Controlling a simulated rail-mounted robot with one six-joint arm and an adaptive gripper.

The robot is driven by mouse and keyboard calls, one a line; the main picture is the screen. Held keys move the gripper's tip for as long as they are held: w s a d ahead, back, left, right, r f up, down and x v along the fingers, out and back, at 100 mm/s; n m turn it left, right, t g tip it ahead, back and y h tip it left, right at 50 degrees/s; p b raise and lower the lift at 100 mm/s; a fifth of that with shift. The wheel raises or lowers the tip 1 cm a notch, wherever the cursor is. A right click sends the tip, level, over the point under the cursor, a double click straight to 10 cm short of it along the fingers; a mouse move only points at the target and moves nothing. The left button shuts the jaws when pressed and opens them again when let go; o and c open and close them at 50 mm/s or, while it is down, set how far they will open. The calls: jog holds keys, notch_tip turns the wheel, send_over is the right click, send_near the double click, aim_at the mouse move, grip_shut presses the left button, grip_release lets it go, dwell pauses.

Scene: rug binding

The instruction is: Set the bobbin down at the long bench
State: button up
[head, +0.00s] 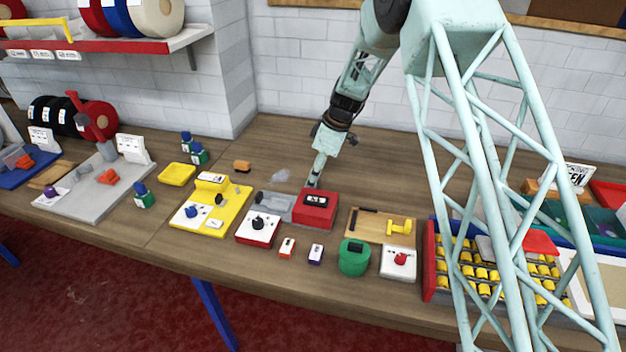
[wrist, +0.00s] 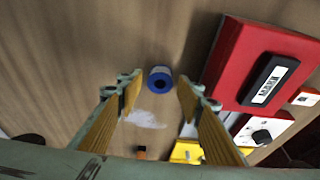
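A small blue bobbin (wrist: 160,73) with a pale side and a dark centre hole shows in the wrist view, at the wooden long bench (wrist: 110,45). It sits between the tips of my gripper (wrist: 160,84), with a visible gap on each side. The two ridged yellow-brown finger pads are spread apart. In the head view my gripper (head: 313,184) points down over the bench (head: 225,255), just behind the left part of a red box. The bobbin cannot be made out there. I cannot tell whether it touches the bench.
The red box (head: 318,208) with a dark labelled panel stands close to my gripper; it also shows in the wrist view (wrist: 265,68). A grey tray (head: 273,205) and a yellow fixture (head: 211,210) lie left of it. Bare wood lies behind, with a whitish patch (head: 279,175).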

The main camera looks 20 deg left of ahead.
jog(key=v, duration=1.1)
jog(key=shift+r, duration=0.2)
jog(key=shift+d, duration=0.15)
dwell(0.6)
